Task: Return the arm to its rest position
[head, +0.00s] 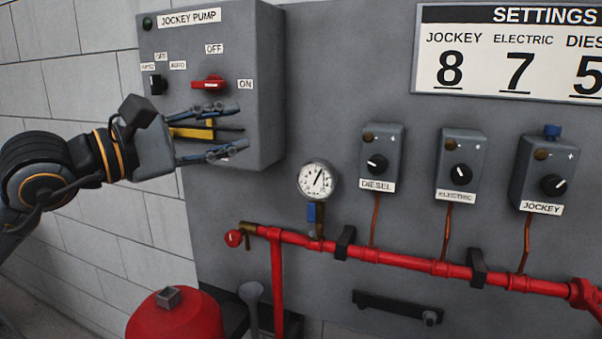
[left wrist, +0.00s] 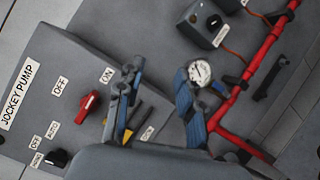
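My left gripper (head: 226,131) comes in from the left in the head view, in front of the lower part of the grey jockey pump box (head: 262,70). Its two blue-grey fingers are spread apart, one above the other. In the left wrist view the same gripper (left wrist: 157,95) also shows parted fingers. A yellow and black piece (head: 190,132) shows between the fingers; I cannot tell whether it touches them. The red switch (head: 208,84) is just above the upper finger, between the OFF and ON labels. My right gripper is out of view.
A pressure gauge (head: 317,180) stands to the right of the gripper, above a red pipe (head: 400,262). Three small dial boxes, such as the diesel one (head: 381,146), hang farther right. A red rounded vessel (head: 176,318) is below. The block wall (head: 60,55) is behind my arm.

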